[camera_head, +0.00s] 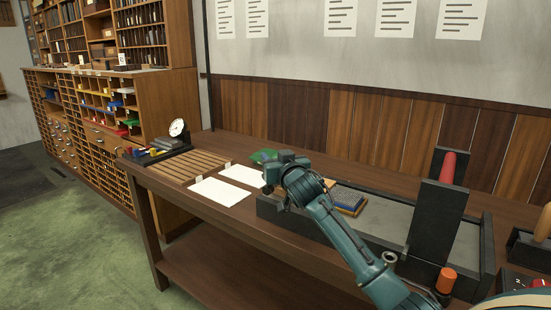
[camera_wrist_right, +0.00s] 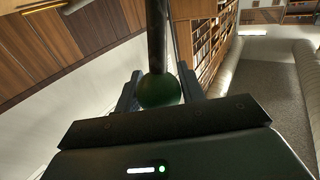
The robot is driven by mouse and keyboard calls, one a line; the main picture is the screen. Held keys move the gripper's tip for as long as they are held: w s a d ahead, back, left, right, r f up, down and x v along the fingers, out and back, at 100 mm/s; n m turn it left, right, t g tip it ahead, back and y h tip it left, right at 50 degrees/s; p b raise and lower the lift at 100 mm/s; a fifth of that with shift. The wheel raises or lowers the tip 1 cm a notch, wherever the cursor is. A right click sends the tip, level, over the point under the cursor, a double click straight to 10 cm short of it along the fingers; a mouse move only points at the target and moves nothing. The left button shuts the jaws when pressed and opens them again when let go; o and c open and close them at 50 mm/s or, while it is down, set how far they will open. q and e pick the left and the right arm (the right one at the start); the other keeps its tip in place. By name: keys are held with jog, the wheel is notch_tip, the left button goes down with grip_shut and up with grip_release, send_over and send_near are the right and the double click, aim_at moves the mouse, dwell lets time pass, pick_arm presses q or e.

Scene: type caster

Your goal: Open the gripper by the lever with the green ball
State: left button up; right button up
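The green ball (camera_wrist_right: 160,90) sits on the end of a dark lever rod (camera_wrist_right: 156,35) in the right wrist view. My right gripper (camera_wrist_right: 160,82) has one finger on each side of the ball, and no clear gap shows between fingers and ball. In the head view my right gripper (camera_head: 284,164) is over the bench, at the left end of the black-walled tray, seen from behind. The ball and lever cannot be made out there, hidden by the gripper and arm. My left gripper is not in view.
At right stand a black upright with a red handle (camera_head: 448,167) and an orange knob (camera_head: 446,280).

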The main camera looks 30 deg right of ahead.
grip_shut()
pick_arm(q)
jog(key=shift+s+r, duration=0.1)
